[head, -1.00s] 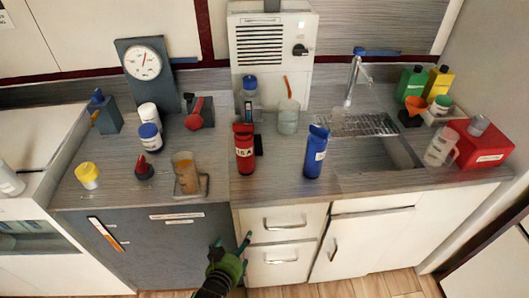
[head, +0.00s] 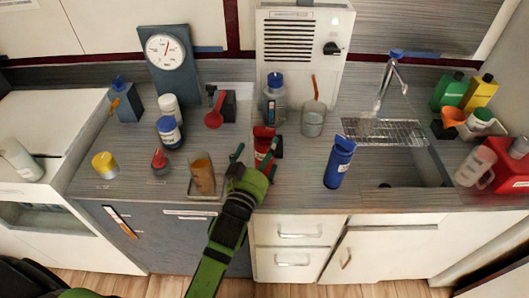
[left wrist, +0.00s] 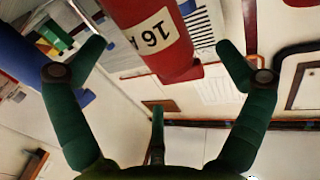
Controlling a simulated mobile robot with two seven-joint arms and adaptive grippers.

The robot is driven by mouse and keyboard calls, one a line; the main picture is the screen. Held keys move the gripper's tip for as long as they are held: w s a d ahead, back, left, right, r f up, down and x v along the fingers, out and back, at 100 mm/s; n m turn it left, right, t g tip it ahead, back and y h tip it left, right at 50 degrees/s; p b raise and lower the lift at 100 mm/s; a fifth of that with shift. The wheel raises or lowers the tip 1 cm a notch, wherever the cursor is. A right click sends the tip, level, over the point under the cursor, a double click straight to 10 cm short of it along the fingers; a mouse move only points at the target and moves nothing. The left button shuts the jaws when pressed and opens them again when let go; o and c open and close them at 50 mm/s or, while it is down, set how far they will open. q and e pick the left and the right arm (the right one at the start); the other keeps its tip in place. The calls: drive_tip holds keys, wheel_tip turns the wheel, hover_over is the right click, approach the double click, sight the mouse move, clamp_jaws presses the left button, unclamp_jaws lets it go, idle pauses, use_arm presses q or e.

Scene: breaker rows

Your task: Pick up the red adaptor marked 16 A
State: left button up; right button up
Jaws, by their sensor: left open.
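The red adaptor (head: 264,137) stands on the counter, partly hidden behind my left gripper (head: 255,158). In the left wrist view the red adaptor (left wrist: 150,35) shows a white label reading 16, with a partly cut-off A. There my left gripper (left wrist: 162,50) has its green fingers spread wide, one on each side of the adaptor, with visible gaps. The adaptor does not look held. A similar blue adaptor (head: 340,162) stands to the right on the counter. My right gripper is not in view.
A beaker with brown contents (head: 202,175) stands close to the left of my gripper. A clear beaker (head: 313,118) and a blue-capped bottle (head: 274,95) stand behind. The sink (head: 405,165) is to the right. Bare counter lies between the red and blue adaptors.

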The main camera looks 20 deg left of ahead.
use_arm(q)
drive_tip(key=w, duration=0.4)
drive_tip(key=shift+d+f+p, duration=0.1)
drive_tip(key=shift+d+p, duration=0.05)
drive_tip(key=shift+p, duration=0.25)
drive_tip(key=shift+w, duration=0.1)
drive_tip(key=c, duration=1.7)
drive_tip(key=shift+c, duration=0.3)
drive_tip(key=shift+r, duration=0.2)
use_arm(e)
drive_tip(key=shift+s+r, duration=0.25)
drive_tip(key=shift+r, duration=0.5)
